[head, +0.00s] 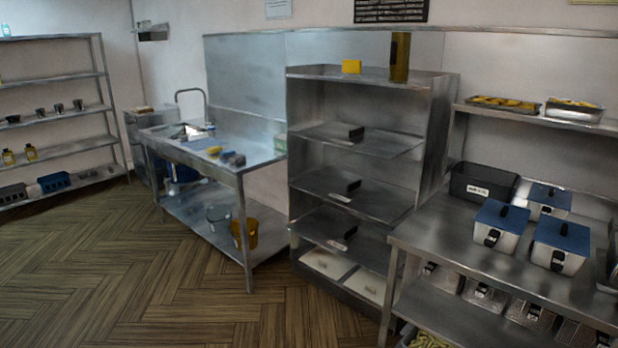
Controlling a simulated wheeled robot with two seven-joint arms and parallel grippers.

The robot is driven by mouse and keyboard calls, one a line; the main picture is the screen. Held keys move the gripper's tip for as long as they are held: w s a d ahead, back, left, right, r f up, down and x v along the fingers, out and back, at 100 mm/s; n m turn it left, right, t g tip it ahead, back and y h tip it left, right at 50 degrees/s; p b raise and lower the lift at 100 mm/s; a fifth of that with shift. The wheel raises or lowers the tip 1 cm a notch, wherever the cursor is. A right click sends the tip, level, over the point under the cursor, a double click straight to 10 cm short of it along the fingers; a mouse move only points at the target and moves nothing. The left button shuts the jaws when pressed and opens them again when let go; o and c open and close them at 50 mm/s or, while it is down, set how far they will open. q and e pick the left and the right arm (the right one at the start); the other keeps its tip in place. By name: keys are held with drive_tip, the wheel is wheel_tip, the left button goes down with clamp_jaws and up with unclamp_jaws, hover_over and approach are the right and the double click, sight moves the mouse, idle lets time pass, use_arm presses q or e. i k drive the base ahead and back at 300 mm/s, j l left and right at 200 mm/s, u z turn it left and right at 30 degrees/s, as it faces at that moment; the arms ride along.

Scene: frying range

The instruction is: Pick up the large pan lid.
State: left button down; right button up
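I cannot tell for sure which thing is the large pan lid. On the right counter stand several metal containers with flat blue lids that have dark handles: a left one (501,215), a right one (563,235) and one behind (549,195). On the open metal rack (372,90), small black handle-like pieces sit on the upper shelf (356,133), the middle shelf (353,185) and the lower shelf (350,231). Whether these belong to flat lids is unclear. Neither of my grippers is in view.
A dark bin (483,183) stands on the right counter (440,235), with more metal containers below. A sink table (205,165) is left of the rack, a yellow bucket (244,232) under it. Shelving (60,80) lines the far left. The wooden floor (130,270) is clear.

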sight(364, 243)
drive_tip(key=i+u, duration=0.3)
drive_tip(key=i, duration=0.55)
drive_tip(key=i+l+u, duration=0.1)
drive_tip(key=i+u, duration=0.2)
drive_tip(key=i, duration=0.6)
drive_tip(key=i+j+z, duration=0.15)
drive_tip(key=i, duration=0.3)
drive_tip(key=i+j+z, duration=0.15)
drive_tip(key=i, duration=0.3)
drive_tip(key=i+j+z, duration=0.15)
drive_tip(key=i, duration=0.25)
drive_tip(key=j, duration=0.1)
